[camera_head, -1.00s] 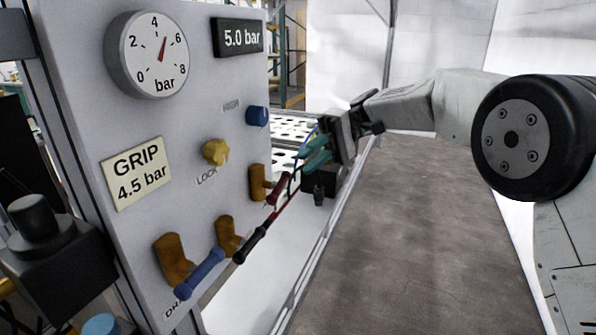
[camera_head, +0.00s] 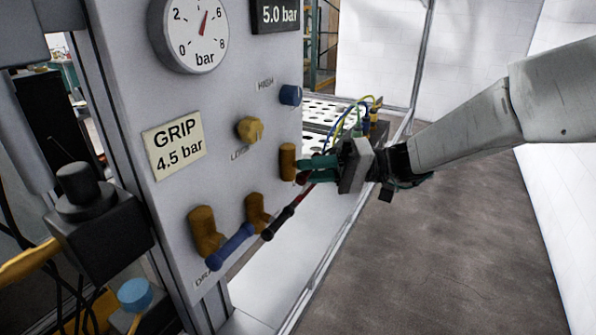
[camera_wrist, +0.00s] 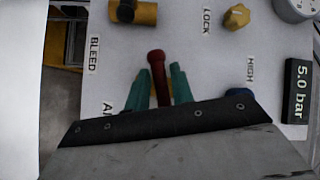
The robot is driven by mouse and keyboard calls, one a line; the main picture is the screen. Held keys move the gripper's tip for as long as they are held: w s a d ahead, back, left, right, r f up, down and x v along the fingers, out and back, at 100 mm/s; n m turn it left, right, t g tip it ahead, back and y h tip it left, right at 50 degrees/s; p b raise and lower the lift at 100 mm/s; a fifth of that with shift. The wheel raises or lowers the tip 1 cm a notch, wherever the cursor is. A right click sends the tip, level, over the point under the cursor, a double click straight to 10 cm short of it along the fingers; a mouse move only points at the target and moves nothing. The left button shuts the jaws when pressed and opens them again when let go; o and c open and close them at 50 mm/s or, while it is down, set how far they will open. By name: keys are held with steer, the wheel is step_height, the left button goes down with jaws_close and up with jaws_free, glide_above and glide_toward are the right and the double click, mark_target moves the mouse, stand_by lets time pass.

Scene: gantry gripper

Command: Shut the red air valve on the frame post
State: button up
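The red valve handle (camera_wrist: 158,78) stands between my two green fingertips in the wrist view, with narrow gaps on both sides. My gripper (camera_wrist: 160,85) is open around it. In the head view my gripper (camera_head: 316,169) reaches in from the right to the panel's right edge. There the red handle (camera_head: 302,179) is mostly hidden by the fingers. Its brass body (camera_head: 288,161) shows just left of the fingertips. In the wrist view the handle's lower part is hidden behind my gripper, and the label beside it is partly covered.
A black-handled valve (camera_head: 279,222) and a blue-handled valve (camera_head: 231,246) sit lower left on the panel (camera_head: 220,130). A yellow knob (camera_head: 249,130) and a blue knob (camera_head: 290,95) are above. Hoses (camera_head: 352,115) rise behind my gripper. Floor to the right is clear.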

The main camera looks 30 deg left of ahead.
steer(key=x, duration=0.2)
steer(key=shift+s+a, duration=0.2)
steer(key=shift+a, duration=0.1)
jaws_close()
steer(key=shift+r+m+g+y, duration=0.25)
steer(key=shift+m+g+y, duration=0.25)
steer(key=shift+m+y, duration=0.65)
steer(key=shift+m+h, duration=0.25)
jaws_free()
